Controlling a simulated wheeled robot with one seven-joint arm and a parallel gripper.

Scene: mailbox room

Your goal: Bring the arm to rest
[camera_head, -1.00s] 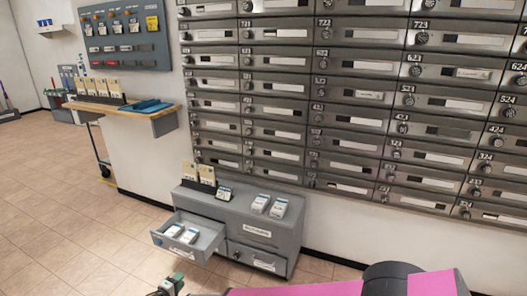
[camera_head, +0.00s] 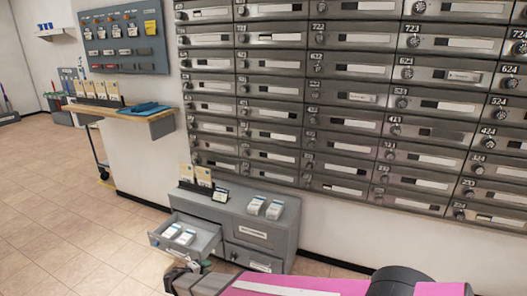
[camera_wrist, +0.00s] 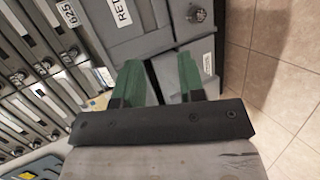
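My gripper (camera_head: 196,268) shows at the bottom of the head view, in front of the open drawer (camera_head: 188,236) of a low grey cabinet (camera_head: 228,205). In the wrist view my gripper (camera_wrist: 160,82) has two green fingers standing apart with nothing between them. Grey cabinet or mailbox fronts show beyond the fingers, with the tiled floor at the right. My pink arm runs along the bottom edge of the head view, and much of it is cut off.
Metal mailboxes (camera_head: 345,97) cover the wall. The cabinet bears cards and white boxes (camera_head: 274,209), and more boxes (camera_head: 184,236) lie in its open drawer. A wooden shelf (camera_head: 125,114) with a blue cloth (camera_head: 145,108) is at the left. The tiled floor (camera_head: 60,200) at left is clear.

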